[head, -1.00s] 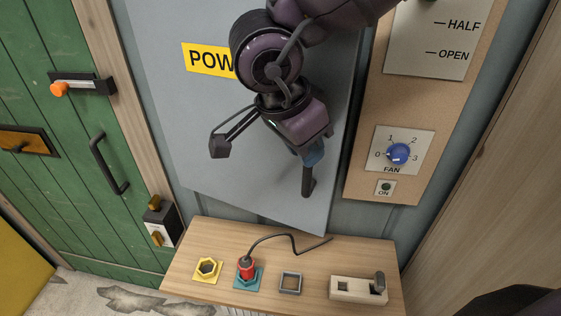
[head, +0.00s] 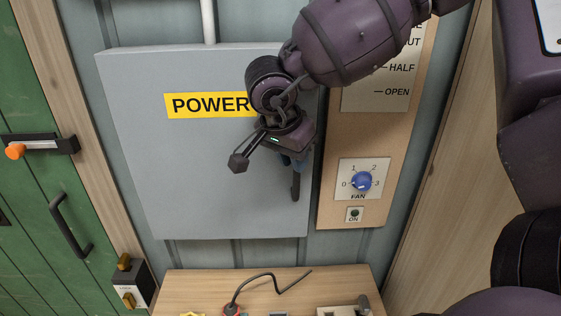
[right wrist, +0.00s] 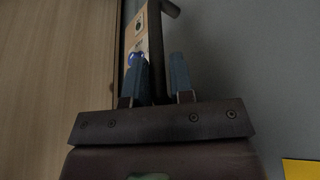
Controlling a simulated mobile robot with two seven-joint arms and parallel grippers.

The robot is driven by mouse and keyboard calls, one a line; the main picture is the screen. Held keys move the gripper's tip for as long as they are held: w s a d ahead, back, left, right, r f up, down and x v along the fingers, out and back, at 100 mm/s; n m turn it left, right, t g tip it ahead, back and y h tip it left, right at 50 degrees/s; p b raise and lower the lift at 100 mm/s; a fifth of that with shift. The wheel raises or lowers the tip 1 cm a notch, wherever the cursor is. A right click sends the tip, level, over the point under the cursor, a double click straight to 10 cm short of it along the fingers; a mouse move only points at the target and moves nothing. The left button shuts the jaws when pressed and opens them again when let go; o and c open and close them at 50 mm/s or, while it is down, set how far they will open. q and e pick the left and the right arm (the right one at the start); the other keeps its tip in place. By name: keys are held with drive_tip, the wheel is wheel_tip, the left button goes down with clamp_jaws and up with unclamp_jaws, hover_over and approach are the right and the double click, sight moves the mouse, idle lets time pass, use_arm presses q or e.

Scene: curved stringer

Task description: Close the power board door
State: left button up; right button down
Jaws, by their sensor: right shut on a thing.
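The power board door (head: 190,185) is a grey panel with a yellow POWER label (head: 205,105), in the middle-left of the head view. It looks nearly square-on and in line with its box; I cannot tell if a small gap remains. Its black handle (head: 296,188) is near the right edge. My right gripper (head: 292,164) is at this handle, its blue fingers shut on it. In the right wrist view the blue fingers (right wrist: 160,78) stand either side of the dark handle (right wrist: 156,45), beside the grey door face (right wrist: 245,70). My left gripper is out of view.
A fan panel with a blue knob (head: 361,181) is close to the door's right. A wooden ledge (head: 190,282) with a cable (head: 270,284) is below. A green door with a black handle (head: 70,228) stands left, and a wooden wall (head: 445,150) right.

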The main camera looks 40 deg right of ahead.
drive_tip(key=shift+w+d+r, duration=0.2)
drive_tip(key=shift+w+d, duration=0.05)
drive_tip(key=c, duration=1.4)
unclamp_jaws()
drive_tip(key=shift+o, duration=1.1)
drive_tip(key=shift+d, duration=0.1)
drive_tip(key=shift+o, duration=0.4)
drive_tip(key=shift+s+d, duration=0.15)
drive_tip(key=shift+s, duration=0.05)
drive_tip(key=shift+f, duration=0.1)
drive_tip(key=shift+a+r, duration=0.2)
drive_tip(key=v, duration=1)
drive_tip(key=shift+r, duration=0.15)
